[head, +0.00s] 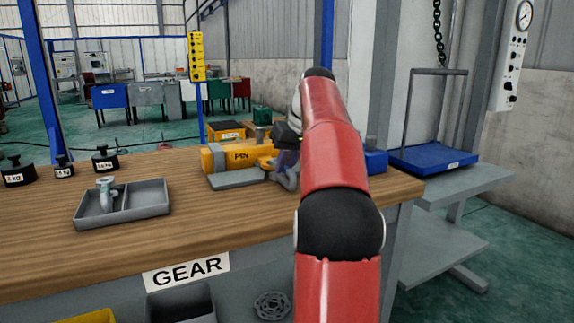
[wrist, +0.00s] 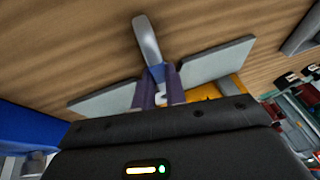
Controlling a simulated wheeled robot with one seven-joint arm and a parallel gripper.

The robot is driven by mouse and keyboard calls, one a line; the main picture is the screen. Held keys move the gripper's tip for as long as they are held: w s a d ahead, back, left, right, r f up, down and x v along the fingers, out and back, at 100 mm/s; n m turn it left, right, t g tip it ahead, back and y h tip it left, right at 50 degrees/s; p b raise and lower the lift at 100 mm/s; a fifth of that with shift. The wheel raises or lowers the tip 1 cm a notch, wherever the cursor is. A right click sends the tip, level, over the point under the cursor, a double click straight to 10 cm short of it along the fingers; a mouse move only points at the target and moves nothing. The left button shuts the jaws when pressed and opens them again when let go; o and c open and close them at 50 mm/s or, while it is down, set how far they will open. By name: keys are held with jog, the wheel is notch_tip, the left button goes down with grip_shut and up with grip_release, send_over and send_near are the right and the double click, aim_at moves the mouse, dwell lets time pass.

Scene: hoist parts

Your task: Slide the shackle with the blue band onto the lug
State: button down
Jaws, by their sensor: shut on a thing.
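My gripper (wrist: 157,92) is shut on a grey shackle (wrist: 146,38) with a blue band (wrist: 157,73), seen between the two purple fingers in the wrist view. In the head view the held shackle (head: 289,180) is partly hidden by my red arm, at the right end of the yellow hoist body (head: 238,156). A small orange-yellow part (head: 267,162), perhaps the lug, sticks out there beside my gripper. I cannot tell whether the shackle is around it or only beside it. A grey plate (wrist: 218,60) lies behind the fingers in the wrist view.
A grey two-part tray (head: 150,196) with another shackle (head: 106,194) stands on the bench at the left. Several black weights (head: 105,160) stand behind it. A blue thing (head: 376,161) is right of my arm. The bench between tray and hoist is clear.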

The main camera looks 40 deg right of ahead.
jog(key=shift+w+d, duration=0.25)
jog(key=shift+w, duration=0.75)
jog(key=shift+w, duration=0.25)
jog(key=shift+w+d, duration=0.25)
jog(key=shift+w, duration=0.65)
jog(key=shift+w, duration=0.1)
jog(key=c, duration=1.4)
grip_release()
jog(key=shift+o, duration=0.2)
